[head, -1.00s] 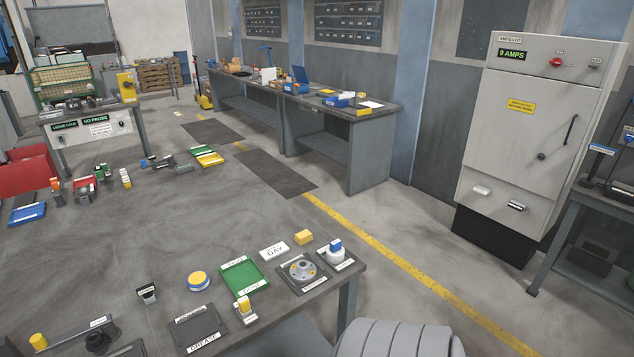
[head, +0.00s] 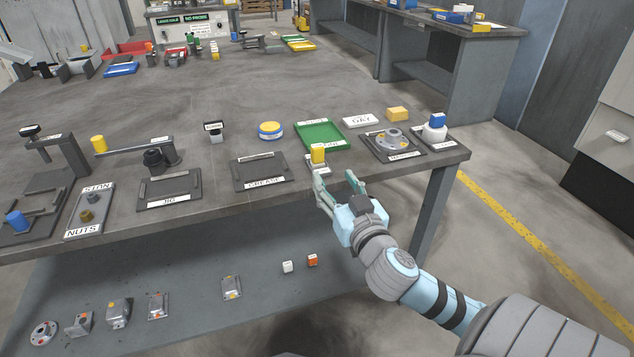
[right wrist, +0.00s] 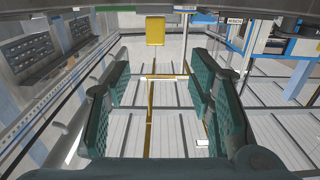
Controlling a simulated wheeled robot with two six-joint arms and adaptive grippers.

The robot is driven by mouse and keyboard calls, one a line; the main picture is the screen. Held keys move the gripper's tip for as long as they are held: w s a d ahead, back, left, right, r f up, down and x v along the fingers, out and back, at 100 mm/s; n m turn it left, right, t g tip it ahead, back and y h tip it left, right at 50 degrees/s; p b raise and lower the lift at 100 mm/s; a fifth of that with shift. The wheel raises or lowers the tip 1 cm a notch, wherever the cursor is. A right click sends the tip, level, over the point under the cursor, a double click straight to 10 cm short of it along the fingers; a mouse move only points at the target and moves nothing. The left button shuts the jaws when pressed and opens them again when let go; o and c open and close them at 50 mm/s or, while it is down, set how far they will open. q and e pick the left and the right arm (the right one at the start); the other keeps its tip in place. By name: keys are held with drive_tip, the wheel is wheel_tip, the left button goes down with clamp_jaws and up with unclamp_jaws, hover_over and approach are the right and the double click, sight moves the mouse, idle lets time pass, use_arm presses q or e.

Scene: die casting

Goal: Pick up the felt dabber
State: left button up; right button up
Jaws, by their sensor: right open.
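The felt dabber appears to be the yellow-topped piece (head: 318,153), upright in a small labelled holder (head: 317,168) at the near edge of the bench; the label is too small to read. My right gripper (head: 333,177) is open and empty, just in front of the holder and slightly to its right. In the right wrist view a yellow block (right wrist: 155,30), likely the dabber's top, shows beyond the open fingers (right wrist: 157,80), with nothing between them. My left gripper is not in view.
The grease tray (head: 260,172) lies left of the holder, and a green tray (head: 340,139) behind it. A round grey part (head: 393,140) and a blue-topped white pot (head: 435,130) stand to the right.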

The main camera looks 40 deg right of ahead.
approach(320, 151)
drive_tip(key=w, duration=0.2)
drive_tip(key=x, duration=0.2)
drive_tip(key=b+x, duration=0.1)
drive_tip(key=shift+w+r, duration=0.1)
drive_tip(key=shift+w, duration=0.35)
drive_tip(key=b+x, duration=0.1)
drive_tip(key=x, duration=0.1)
drive_tip(key=b+x, duration=0.1)
drive_tip(key=x, duration=0.2)
drive_tip(key=shift+s+d, duration=0.1)
drive_tip(key=shift+d, duration=0.25)
drive_tip(key=shift+w, duration=0.35)
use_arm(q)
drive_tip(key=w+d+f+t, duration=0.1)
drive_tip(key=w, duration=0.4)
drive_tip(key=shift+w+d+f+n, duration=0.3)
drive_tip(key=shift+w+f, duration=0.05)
